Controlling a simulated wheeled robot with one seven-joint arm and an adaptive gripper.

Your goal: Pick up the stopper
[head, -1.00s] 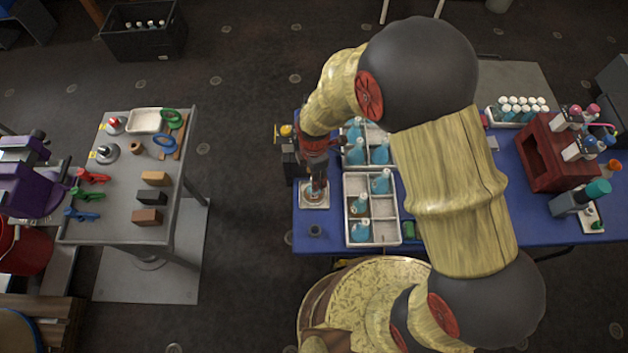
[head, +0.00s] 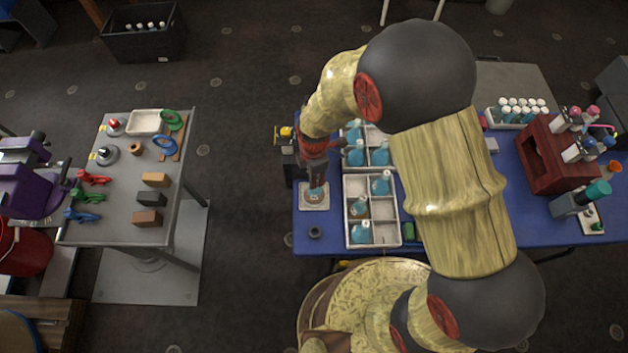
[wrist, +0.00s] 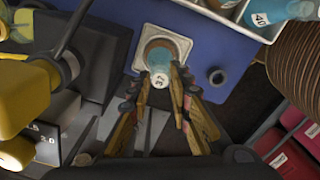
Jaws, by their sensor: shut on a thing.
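My gripper (wrist: 160,80) is shut on a small blue bottle (wrist: 159,66) with a white top marked 3. In the head view the blue bottle (head: 317,194) is below my gripper, over a square pale plate (head: 305,206) at the table's left end. The plate also shows in the wrist view (wrist: 184,42), with a brown disc on it behind the bottle. I cannot tell whether the bottle touches the disc. A small dark round piece, perhaps the stopper (head: 315,232), sits apart on the blue table in front of the plate; it also shows in the wrist view (wrist: 217,77).
White divided crates (head: 398,222) with blue bottles stand right of the plate; some compartments are empty. A dark device with a yellow part (head: 286,133) stands at the table's left edge. A grey table (head: 125,185) with tools and blocks is at the left, across open floor.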

